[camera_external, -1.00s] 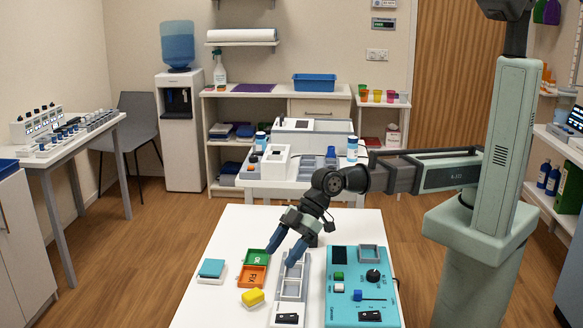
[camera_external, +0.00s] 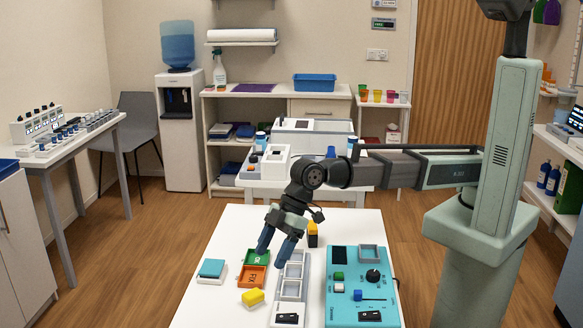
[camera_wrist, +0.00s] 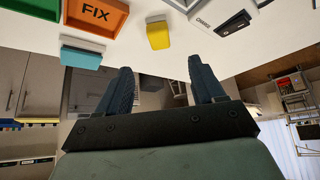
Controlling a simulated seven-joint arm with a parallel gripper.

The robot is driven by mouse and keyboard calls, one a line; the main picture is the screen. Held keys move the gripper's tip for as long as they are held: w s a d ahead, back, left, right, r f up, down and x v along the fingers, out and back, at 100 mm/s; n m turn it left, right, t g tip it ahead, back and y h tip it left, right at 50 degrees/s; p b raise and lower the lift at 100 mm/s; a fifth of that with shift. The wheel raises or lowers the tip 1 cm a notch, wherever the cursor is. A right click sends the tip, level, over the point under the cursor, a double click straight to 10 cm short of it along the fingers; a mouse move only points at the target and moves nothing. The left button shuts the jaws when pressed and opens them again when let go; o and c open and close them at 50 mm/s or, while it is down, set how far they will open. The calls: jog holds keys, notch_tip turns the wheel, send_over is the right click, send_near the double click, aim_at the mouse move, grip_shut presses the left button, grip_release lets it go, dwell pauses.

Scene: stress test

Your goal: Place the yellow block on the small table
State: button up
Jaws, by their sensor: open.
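The yellow block (camera_external: 253,297) lies on the white table (camera_external: 222,312) in front of me, just in front of the orange FIX tray. It also shows in the wrist view (camera_wrist: 158,36), beyond my fingertips and roughly between them. My gripper (camera_external: 272,256) is open and empty, fingers pointing down near the trays, behind the block in the external view. Its two dark blue fingers (camera_wrist: 161,78) stand apart in the wrist view. I cannot tell which table is the small one; a second white table (camera_external: 330,187) with devices stands behind.
An orange FIX tray (camera_external: 251,277) and a green tray (camera_external: 259,257) lie nearby. A teal block (camera_external: 212,268) is left of them. A grey compartment rack (camera_external: 291,290) and a teal control box (camera_external: 348,317) are to the right. A yellow-and-black object (camera_external: 312,236) stands behind the rack.

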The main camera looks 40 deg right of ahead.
aim_at(253, 293)
jog(key=x, duration=1.2)
jog(key=c, duration=1.1)
jog(key=shift+r, duration=5.05)
